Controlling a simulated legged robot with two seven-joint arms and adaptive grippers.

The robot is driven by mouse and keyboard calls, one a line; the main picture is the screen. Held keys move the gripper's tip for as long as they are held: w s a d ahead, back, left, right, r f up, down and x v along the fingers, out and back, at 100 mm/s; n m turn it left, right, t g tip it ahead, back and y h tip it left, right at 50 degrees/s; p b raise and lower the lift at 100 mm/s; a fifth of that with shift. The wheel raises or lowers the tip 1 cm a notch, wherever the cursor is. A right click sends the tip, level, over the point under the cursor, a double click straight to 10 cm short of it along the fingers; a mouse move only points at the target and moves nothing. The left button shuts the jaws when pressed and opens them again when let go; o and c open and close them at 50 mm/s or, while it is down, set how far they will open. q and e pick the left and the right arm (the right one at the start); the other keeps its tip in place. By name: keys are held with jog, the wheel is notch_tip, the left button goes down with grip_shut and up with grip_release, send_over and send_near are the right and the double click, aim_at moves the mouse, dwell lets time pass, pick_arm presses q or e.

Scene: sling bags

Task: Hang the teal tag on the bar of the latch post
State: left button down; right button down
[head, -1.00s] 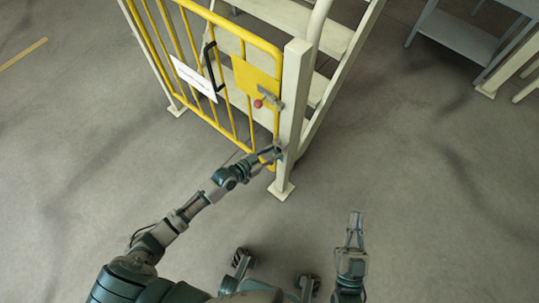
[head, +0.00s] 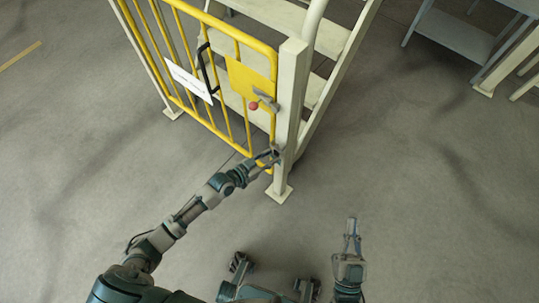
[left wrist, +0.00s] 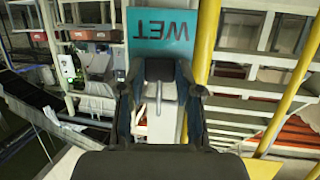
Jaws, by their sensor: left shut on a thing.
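The teal tag (left wrist: 160,32), with upside-down "WET" lettering, shows at the top of the left wrist view. My left gripper (left wrist: 160,72) is shut on its near edge. In the head view my left gripper (head: 274,153) is at the lower part of the cream latch post (head: 291,105), close in front of it; contact cannot be told. The tag cannot be made out there. A grey bar-like lever (head: 266,98) with a red knob sits on the yellow plate beside the post, well above the gripper. My right gripper (head: 352,228) is empty over the floor; its finger gap is unclear.
The yellow gate (head: 225,118) with a white sign (head: 188,82) and a black handle (head: 208,68) stands left of the post. Cream steps (head: 318,40) rise behind. A grey shelf (head: 455,40) stands at the back right. The floor to the right is clear.

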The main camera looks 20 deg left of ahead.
pick_arm(q)
jog(key=shift+f, duration=0.4)
jog(key=shift+c, duration=1.5)
grip_release()
jog(key=s+a+p, duration=0.2)
jog(key=s, duration=0.4)
jog(key=shift+s+a, duration=0.2)
jog(key=shift+s, duration=0.1)
